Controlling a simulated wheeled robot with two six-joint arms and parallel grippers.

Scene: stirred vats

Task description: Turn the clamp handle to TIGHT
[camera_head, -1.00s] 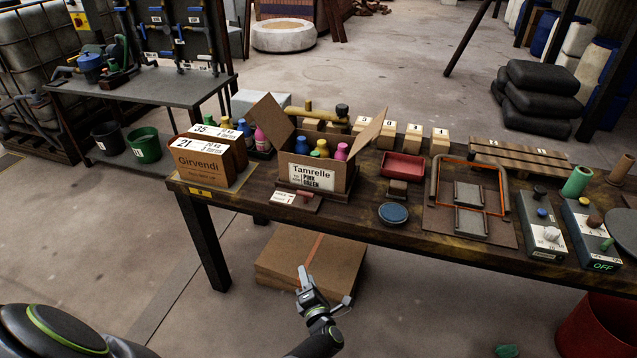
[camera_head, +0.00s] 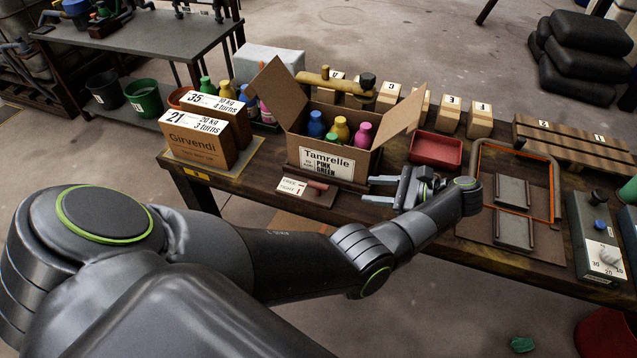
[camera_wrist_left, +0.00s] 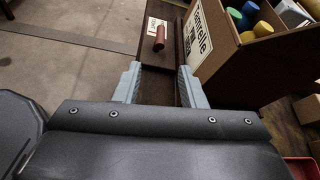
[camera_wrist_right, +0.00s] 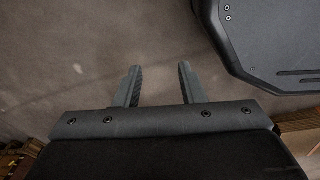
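The clamp handle (camera_head: 317,185) is a short dark-red grip at the table's front edge, below the Tamrelle box (camera_head: 328,163). It sits beside a small white label card (camera_head: 297,188), whose print is too small to read surely. In the left wrist view the handle (camera_wrist_left: 159,38) lies ahead of the fingertips, apart from them. My left gripper (camera_head: 376,190) is open and empty, right of the handle, fingers pointing left toward it; it also shows in the left wrist view (camera_wrist_left: 158,68). My right gripper (camera_wrist_right: 160,68) is open and empty above bare floor, outside the head view.
The Tamrelle box, with open flaps and several bottles, stands close behind the handle. Girvendi boxes (camera_head: 195,148) stand left. A red tray (camera_head: 436,150) and an orange-edged frame (camera_head: 553,190) lie right.

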